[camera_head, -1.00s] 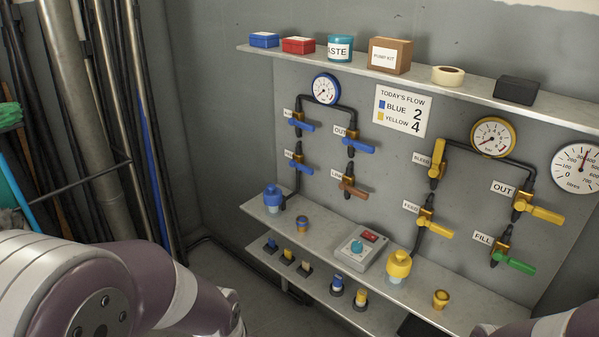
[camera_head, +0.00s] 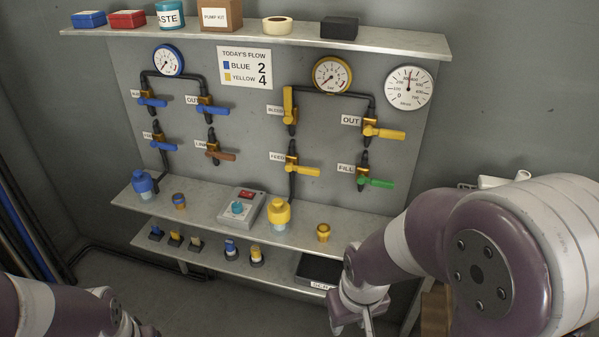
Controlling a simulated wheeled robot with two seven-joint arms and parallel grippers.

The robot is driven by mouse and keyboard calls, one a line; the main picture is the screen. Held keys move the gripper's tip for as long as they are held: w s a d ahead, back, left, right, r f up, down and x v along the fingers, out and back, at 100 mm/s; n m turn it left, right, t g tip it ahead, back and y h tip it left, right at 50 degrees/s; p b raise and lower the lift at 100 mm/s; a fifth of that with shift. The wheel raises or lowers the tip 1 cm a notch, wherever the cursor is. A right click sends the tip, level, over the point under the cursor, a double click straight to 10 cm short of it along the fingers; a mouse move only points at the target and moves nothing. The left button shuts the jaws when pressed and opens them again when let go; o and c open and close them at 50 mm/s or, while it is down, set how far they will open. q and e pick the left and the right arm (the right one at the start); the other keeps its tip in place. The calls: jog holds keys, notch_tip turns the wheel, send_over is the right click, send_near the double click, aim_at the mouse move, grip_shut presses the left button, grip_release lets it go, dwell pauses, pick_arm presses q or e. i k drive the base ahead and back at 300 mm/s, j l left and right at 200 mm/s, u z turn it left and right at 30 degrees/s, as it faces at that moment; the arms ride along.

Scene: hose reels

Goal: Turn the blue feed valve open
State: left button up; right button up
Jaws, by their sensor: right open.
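The blue-side valves hang on dark pipes at the left of the wall panel, below a blue-rimmed gauge (camera_head: 168,61). The lower left blue valve (camera_head: 165,143) has a blue lever pointing right; its label is partly hidden, so I cannot read it surely as feed. Above it is another blue-lever valve (camera_head: 152,101), and to the right the OUT valve (camera_head: 212,108), also with a blue lever. My right gripper (camera_head: 367,322) is low at the bottom edge, right of the lower shelf, far from the blue valves, partly cut off. My left arm shows at the bottom left; its gripper is out of view.
A yellow-side manifold with yellow levers (camera_head: 384,132) and a green lever (camera_head: 376,182) is on the right. The shelf (camera_head: 345,222) below holds a blue fitting (camera_head: 142,183), yellow fitting (camera_head: 279,213) and grey control box (camera_head: 241,207). The top shelf (camera_head: 395,44) overhangs the panel.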

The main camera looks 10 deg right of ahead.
aim_at(155, 144)
jog(key=i+j+z, duration=0.45)
jog(key=i, duration=0.25)
jog(key=i+j+z, duration=0.4)
jog(key=i+j, duration=0.2)
jog(key=j, duration=0.25)
